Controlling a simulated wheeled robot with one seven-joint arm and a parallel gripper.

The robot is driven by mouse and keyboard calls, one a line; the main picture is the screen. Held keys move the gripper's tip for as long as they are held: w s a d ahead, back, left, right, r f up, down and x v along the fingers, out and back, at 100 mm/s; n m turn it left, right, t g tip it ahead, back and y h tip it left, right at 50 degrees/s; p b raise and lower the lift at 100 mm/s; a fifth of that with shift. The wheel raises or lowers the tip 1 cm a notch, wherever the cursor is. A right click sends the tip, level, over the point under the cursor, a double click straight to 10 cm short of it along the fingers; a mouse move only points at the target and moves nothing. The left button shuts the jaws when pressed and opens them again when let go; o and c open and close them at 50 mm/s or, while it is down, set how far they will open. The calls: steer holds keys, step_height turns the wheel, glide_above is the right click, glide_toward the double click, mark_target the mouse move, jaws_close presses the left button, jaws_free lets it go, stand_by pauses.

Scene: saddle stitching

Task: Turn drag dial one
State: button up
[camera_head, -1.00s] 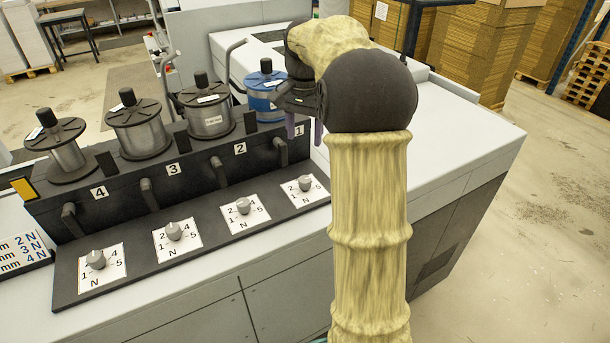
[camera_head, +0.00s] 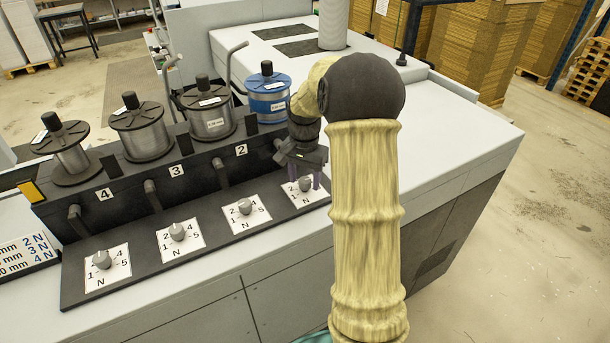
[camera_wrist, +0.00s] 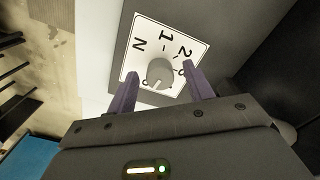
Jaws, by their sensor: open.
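Drag dial one (camera_head: 305,184) is a grey knob on a white scale card, rightmost in the row on the black panel. My gripper (camera_head: 306,178) is over this dial, pointing down, and hides part of the card and the number 1 label. In the wrist view the dial (camera_wrist: 159,73) shows between the two purple fingers of my open gripper (camera_wrist: 160,88). The fingers stand one on each side of the knob, with gaps, and seem not to touch it. The card (camera_wrist: 153,38) shows N, 1 and 2; its other marks are partly hidden.
Dials two (camera_head: 244,206), three (camera_head: 177,231) and four (camera_head: 101,259) run to the left on the same black panel (camera_head: 140,277). Behind them stand several wire spools, one of them blue (camera_head: 267,96). A dark bracket ledge (camera_head: 125,201) lies between spools and dials.

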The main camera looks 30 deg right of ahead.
steer(key=c, duration=1)
steer(key=shift+n, duration=0.4)
steer(key=n, duration=0.4)
steer(key=shift+r+p, duration=0.1)
steer(key=shift+p, duration=0.2)
steer(key=n, duration=0.5)
steer(key=shift+d+p, duration=0.1)
steer(key=shift+p, duration=0.2)
steer(key=o, duration=1)
